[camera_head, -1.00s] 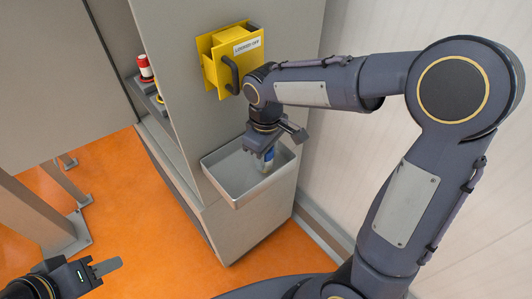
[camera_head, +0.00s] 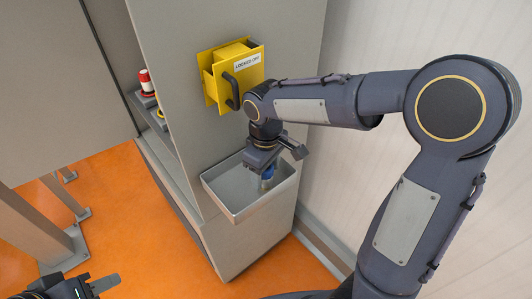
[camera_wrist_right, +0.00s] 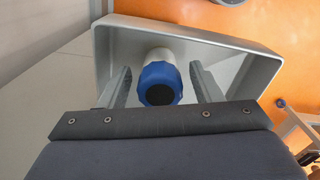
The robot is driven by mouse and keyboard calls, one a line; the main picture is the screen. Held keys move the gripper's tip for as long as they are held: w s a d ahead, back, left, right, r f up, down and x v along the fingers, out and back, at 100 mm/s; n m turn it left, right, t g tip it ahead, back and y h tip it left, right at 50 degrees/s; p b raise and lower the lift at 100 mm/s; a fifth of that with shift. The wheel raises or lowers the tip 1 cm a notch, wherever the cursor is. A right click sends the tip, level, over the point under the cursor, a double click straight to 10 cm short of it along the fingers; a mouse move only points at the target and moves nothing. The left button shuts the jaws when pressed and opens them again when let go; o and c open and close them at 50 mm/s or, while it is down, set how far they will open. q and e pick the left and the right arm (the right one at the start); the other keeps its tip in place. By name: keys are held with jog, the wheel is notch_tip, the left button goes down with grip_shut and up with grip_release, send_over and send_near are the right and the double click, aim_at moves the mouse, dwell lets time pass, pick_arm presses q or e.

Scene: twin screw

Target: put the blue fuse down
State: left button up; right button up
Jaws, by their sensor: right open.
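The blue fuse (camera_head: 267,184) is at the metal tray (camera_head: 234,217) on the cabinet's front, under my right gripper (camera_head: 272,172). In the right wrist view, the fuse (camera_wrist_right: 158,84) shows a blue ribbed cap with a dark end and a pale body behind it. My right gripper (camera_wrist_right: 160,84) is open, with one finger on each side of the fuse and gaps visible between. The fuse's far end is hidden, so its contact with the tray floor cannot be seen. My left gripper (camera_head: 98,287) is at the bottom left, away from the fuse; its jaw state is unclear.
The tray has raised walls (camera_wrist_right: 268,72) around the fuse. A yellow lockout box (camera_head: 232,72) with a dark handle is on the cabinet above. A red-and-white piece (camera_head: 146,82) stands on a shelf at left. Orange floor (camera_head: 130,220) is open at lower left.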

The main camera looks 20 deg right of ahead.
notch_tip(320, 180, up, 12)
jog(key=s+d+f+m+t+y, duration=0.2)
jog(key=s+f+m, duration=0.1)
jog(key=s, duration=0.6)
jog(key=s+d+f+m+t+y, duration=0.1)
jog(key=s+d+f+m+t, duration=0.1)
jog(key=s+m, duration=0.3)
jog(key=s+f+t, duration=0.1)
jog(key=s, duration=0.3)
jog(key=shift+d+f+m+t+y, duration=0.25)
jog(key=shift+m+t+y, duration=0.05)
jog(key=shift+m+y, duration=0.1)
dwell(0.5)
